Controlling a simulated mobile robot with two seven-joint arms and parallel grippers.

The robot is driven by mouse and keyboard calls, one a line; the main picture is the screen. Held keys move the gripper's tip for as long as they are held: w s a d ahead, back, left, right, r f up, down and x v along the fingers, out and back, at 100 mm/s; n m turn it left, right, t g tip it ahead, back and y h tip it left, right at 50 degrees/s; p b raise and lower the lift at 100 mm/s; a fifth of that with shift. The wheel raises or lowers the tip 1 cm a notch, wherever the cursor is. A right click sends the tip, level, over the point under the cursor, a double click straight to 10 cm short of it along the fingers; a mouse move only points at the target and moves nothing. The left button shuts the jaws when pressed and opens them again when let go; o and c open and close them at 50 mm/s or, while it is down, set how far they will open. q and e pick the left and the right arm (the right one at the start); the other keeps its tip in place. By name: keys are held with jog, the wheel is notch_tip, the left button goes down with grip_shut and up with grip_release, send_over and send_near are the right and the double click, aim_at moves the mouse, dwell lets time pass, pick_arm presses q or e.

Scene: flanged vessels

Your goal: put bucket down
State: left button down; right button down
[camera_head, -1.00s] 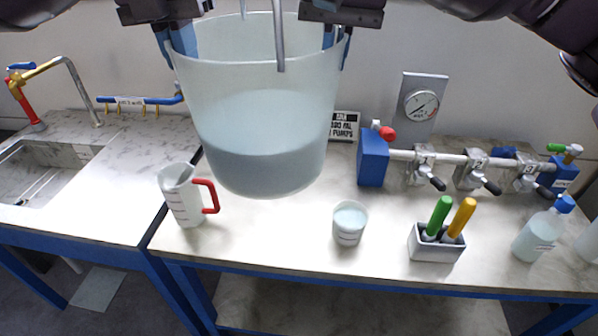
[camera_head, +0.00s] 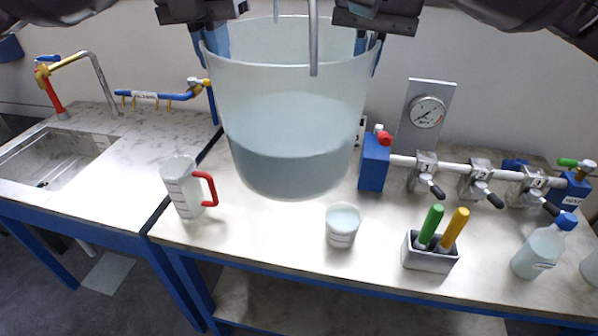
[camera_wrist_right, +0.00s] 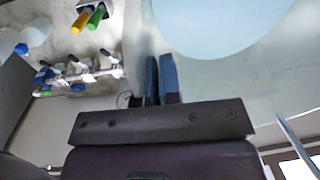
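A large translucent bucket (camera_head: 290,110) hangs upright in the head view, partly filled with grey-blue liquid. It appears above the worktable (camera_head: 270,238), in the picture behind and left of a small cup. My left gripper (camera_head: 210,42) is shut on the left side of its rim. My right gripper (camera_head: 369,50) is shut on the right side of its rim. In the right wrist view, the blue fingers (camera_wrist_right: 160,78) are close together at the edge of the pale bucket (camera_wrist_right: 225,20). The gap under the bucket's base is hard to judge.
A jug with a red handle (camera_head: 184,188) stands left of the bucket, the cup (camera_head: 342,228) in front. A metal holder (camera_head: 430,256) with green and yellow handles, a bottle (camera_head: 541,248) and a valve pipe (camera_head: 450,164) are to the right. A sink (camera_head: 50,160) is far left.

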pick_arm(q)
jog(key=shift+s+d+r, duration=0.15)
jog(key=shift+d, duration=0.15)
pick_arm(e)
jog(key=shift+d, duration=0.5)
jog(key=shift+w, duration=0.1)
